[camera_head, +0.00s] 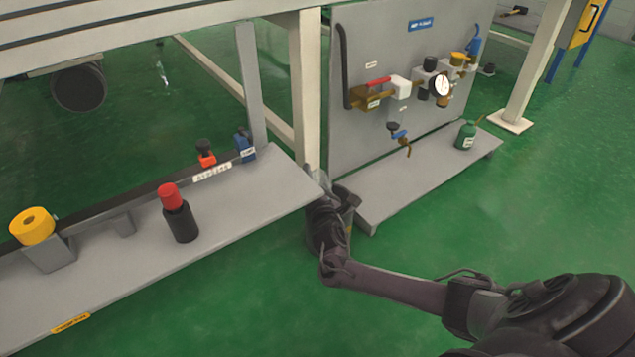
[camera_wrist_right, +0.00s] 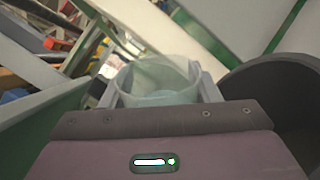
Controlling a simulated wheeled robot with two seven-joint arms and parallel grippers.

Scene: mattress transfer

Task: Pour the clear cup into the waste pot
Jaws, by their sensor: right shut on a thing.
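The clear cup (camera_wrist_right: 155,78) sits between the two pale fingers of my right gripper (camera_wrist_right: 158,90) in the right wrist view. The gripper is shut on it. In the head view only a small see-through part of the cup (camera_head: 318,180) shows, by the tip of my right gripper (camera_head: 321,188), near the white post. A grey pot with a dark rim (camera_head: 348,196), likely the waste pot, stands just behind and right of the gripper, partly hidden by it. A dark round pot (camera_wrist_right: 290,95) shows close on the right in the wrist view. I cannot see liquid clearly. My left gripper is out of view.
A grey shelf (camera_head: 110,270) at left holds a black cylinder with a red top (camera_head: 178,215) and a yellow knob (camera_head: 33,227). A white post (camera_head: 305,95) rises behind the gripper. A valve panel (camera_head: 400,40) stands at the back. Green floor in front is clear.

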